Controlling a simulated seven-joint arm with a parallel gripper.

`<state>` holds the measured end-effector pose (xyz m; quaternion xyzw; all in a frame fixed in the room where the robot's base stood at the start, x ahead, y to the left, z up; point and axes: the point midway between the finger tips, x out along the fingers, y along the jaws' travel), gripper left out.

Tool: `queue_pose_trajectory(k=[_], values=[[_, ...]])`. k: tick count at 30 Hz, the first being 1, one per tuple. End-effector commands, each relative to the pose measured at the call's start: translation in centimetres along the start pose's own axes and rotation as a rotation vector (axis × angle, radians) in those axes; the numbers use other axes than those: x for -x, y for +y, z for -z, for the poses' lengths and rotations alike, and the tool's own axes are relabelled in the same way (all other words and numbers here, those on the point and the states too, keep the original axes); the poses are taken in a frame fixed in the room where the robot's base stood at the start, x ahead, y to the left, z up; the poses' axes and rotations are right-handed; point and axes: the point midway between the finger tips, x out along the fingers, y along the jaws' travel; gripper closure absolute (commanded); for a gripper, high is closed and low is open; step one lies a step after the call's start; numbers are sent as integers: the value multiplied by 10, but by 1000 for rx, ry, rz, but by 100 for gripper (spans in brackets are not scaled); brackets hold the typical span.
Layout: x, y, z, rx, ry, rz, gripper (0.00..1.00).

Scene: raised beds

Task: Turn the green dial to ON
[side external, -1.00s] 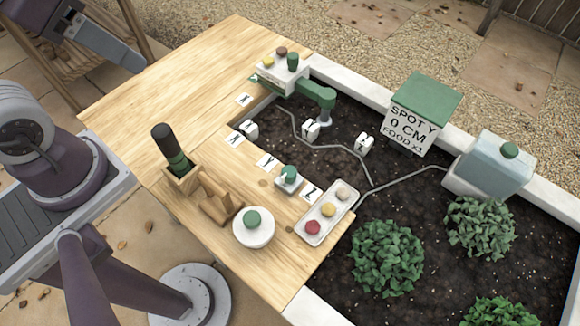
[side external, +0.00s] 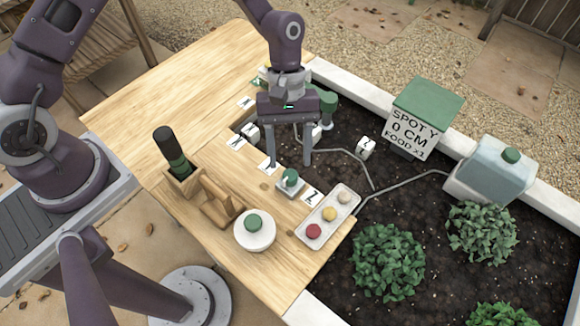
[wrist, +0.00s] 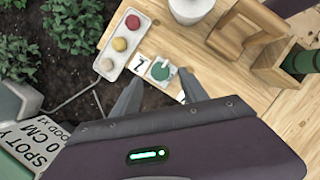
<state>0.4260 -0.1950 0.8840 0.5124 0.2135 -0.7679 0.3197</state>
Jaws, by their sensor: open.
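The green dial (side external: 290,176) is a round green knob on a small pale plate near the table's garden edge. It also shows in the wrist view (wrist: 159,70) beside a card marked Z. My gripper (side external: 289,165) points down with its two fingers spread and nothing between them. In the wrist view my gripper (wrist: 159,75) has a fingertip on either side of the dial in the picture. In the side view the fingertips look a little above and behind the dial, apart from it. I cannot read any ON mark.
A white tray (side external: 313,244) with red, yellow and pale buttons lies right of the dial. A round white pot (side external: 254,237) with a green top stands in front. A wooden holder (side external: 184,182) with a dark green tool stands left. The soil bed lies behind and right.

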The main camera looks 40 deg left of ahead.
Motion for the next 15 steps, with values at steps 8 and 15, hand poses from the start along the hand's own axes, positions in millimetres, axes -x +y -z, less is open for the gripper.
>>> queue_pose_trajectory(k=[8,15], values=[[-39,0,0,-3,1,1,49],[-41,-1,0,-2,2,1,49]])
